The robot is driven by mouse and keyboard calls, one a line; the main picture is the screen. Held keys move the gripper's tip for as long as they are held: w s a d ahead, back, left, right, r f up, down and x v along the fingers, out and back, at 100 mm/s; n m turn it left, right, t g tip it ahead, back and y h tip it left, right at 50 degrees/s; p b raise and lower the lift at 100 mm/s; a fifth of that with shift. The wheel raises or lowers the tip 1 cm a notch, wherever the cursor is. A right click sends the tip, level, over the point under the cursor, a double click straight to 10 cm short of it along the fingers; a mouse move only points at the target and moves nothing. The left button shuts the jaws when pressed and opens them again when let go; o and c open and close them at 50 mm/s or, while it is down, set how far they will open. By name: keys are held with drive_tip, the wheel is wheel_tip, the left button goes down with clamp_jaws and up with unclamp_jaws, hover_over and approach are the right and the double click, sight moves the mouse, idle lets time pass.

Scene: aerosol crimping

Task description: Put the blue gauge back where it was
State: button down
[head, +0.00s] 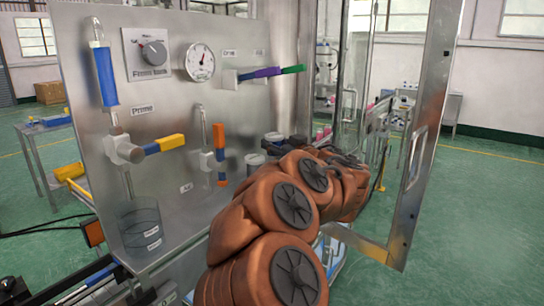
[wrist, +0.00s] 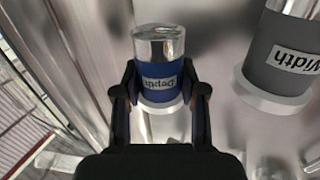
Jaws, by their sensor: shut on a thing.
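The blue gauge (wrist: 159,70) has a shiny metal top and a label reading "Depth", which appears upside down in the wrist view. My gripper (wrist: 159,92) is shut on it, with one dark finger on each side. A pale ring shows at the gauge's lower end; I cannot tell whether the gauge rests in it or on the surface.
A grey gauge labelled "Width" (wrist: 283,55) stands on a pale ring close to the right. In the head view, a steel panel (head: 160,205) carries valves, a dial (head: 200,62) and a blue cylinder (head: 105,75). An open cabinet door (head: 425,130) stands right of my arm.

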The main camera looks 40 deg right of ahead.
sight(275, 156)
drive_tip(key=shift+f, duration=1.8)
drive_tip(key=c, duration=0.7)
unclamp_jaws()
drive_tip(key=shift+o, duration=0.2)
drive_tip(key=s, duration=1.2)
drive_tip(key=shift+a+b, duration=0.4)
drive_tip(key=shift+b, duration=0.05)
drive_tip(key=shift+w+r, duration=0.1)
